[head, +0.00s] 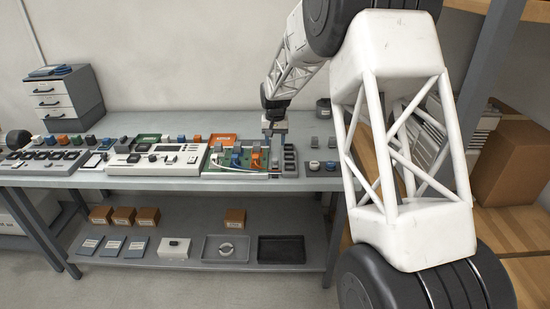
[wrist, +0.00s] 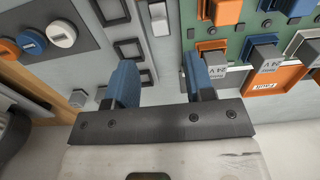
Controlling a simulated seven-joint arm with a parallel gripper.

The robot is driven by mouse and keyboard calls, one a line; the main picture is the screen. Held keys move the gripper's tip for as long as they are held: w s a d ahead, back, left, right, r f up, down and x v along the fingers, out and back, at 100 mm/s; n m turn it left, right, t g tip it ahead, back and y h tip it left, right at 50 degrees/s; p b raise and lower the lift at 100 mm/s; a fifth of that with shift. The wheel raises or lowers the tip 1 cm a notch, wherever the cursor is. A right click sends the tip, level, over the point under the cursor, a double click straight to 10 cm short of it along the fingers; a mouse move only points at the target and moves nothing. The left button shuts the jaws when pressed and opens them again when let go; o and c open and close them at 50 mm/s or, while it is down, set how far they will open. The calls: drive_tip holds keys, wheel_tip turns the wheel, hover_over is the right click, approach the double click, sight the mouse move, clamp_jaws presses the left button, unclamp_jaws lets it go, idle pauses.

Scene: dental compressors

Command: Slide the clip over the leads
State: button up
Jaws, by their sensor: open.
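My gripper (wrist: 163,76) is open, with its two blue fingers apart and nothing seen held between them. In the head view my gripper (head: 275,130) points down over the right end of the bench equipment, by the green board (head: 213,168). Thin leads, including a white one (head: 222,166), run across the front of this board. The wrist view shows the board (wrist: 240,20) at the right, with blue, orange and grey connectors. I cannot tell which small part is the clip. The fingers and hand hide part of the panel.
A white control unit (head: 155,160) stands left of the board. Black square switches (head: 290,158) line the panel's right side. Labelled grey connectors (wrist: 265,58) stand up close to the right finger. White and blue buttons (wrist: 62,33) lie left. Trays (head: 226,248) sit on the lower shelf.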

sight(275, 159)
drive_tip(key=shift+f, duration=0.15)
drive_tip(key=shift+f, duration=3.85)
clamp_jaws()
